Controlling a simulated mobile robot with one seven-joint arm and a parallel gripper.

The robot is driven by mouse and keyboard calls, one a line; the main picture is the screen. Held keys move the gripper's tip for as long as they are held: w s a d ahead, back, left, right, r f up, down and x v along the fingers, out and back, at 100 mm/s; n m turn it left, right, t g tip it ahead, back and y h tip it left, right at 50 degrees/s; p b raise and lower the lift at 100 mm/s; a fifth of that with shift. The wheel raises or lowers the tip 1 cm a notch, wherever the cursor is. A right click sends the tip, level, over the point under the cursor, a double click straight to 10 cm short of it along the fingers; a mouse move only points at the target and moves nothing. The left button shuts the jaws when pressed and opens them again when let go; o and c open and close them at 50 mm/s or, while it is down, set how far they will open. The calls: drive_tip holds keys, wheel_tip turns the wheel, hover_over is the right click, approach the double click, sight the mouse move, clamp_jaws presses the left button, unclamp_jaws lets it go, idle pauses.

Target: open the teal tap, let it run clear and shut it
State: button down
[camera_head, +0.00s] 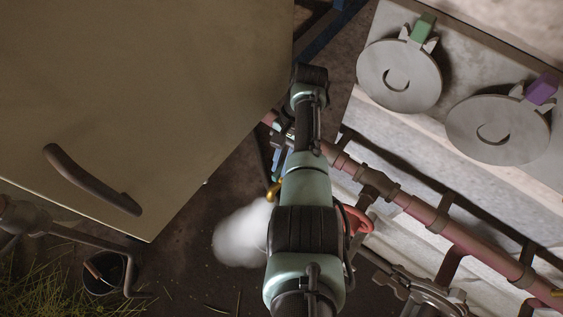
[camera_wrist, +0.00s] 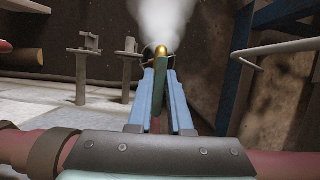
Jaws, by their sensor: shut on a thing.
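The teal tap's handle (camera_wrist: 162,78) stands between the two blue fingers of my gripper (camera_wrist: 161,92) in the wrist view. The gripper is shut on this handle. A brass spout end (camera_wrist: 161,51) shows just beyond it, and white steam (camera_wrist: 160,18) pours from there. In the head view the brass spout (camera_head: 273,191) shows left of my arm, with the steam cloud (camera_head: 240,238) below and left of it. My gripper (camera_head: 277,160) is partly hidden there by my arm, and the tap handle cannot be made out.
A dull red pipe (camera_head: 420,210) runs diagonally on the right, under my arm. A red handle (camera_head: 355,220) sits close to my arm's right side. Two grey discs with green (camera_head: 423,27) and purple (camera_head: 541,88) blocks lie upper right. A large tan panel (camera_head: 140,90) fills the left.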

drive_tip(key=c, duration=0.8)
unclamp_jaws()
drive_tip(key=shift+c, duration=0.2)
drive_tip(key=v, duration=1.3)
drive_tip(key=shift+p, duration=0.3)
drive_tip(key=shift+f, duration=0.1)
